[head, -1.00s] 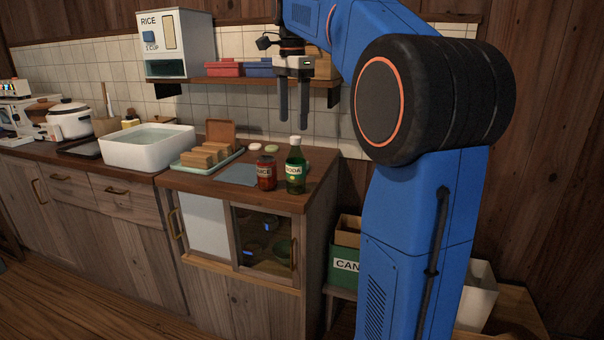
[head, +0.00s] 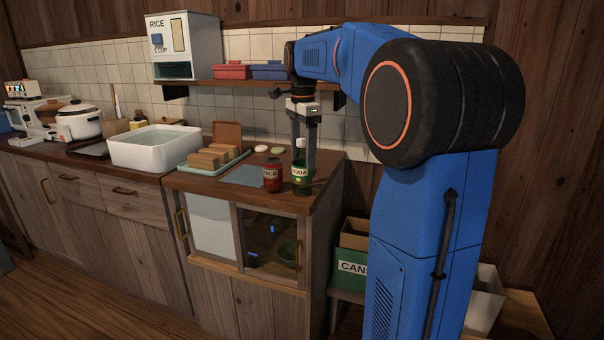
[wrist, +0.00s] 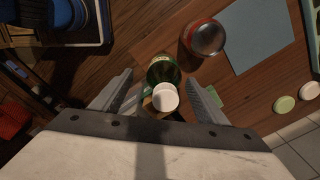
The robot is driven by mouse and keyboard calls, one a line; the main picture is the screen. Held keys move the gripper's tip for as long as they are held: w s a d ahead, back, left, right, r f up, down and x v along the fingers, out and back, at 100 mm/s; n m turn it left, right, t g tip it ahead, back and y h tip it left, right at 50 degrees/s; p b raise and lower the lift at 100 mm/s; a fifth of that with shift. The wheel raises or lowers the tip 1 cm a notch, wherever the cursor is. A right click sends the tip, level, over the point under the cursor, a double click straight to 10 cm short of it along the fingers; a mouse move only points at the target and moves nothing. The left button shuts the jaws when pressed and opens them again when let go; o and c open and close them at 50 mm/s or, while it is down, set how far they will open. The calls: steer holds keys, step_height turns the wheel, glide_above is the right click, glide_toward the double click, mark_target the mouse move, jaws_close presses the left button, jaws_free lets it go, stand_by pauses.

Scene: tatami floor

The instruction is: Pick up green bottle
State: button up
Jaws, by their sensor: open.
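The green bottle (head: 301,174) has a white cap and a label reading soda. It stands upright near the right front edge of the wooden counter. In the wrist view the bottle (wrist: 162,72) is seen from above, its white cap between the fingers. My gripper (head: 305,160) is open, pointing down, with its fingers at the height of the bottle's upper part. In the wrist view the fingers of my gripper (wrist: 160,95) lie on either side of the bottle, with gaps visible. I cannot tell whether either finger touches it.
A blue-grey mat (head: 243,176) and a tray (head: 190,166) with wooden blocks lie further left. A wall shelf (head: 240,86) is above.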

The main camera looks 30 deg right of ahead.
mark_target(302, 170)
steer(key=shift+w+f, duration=0.2)
steer(key=shift+f, duration=1.25)
steer(key=shift+w+f, duration=0.15)
steer(key=shift+f, duration=1.3)
steer(key=c, duration=1.1)
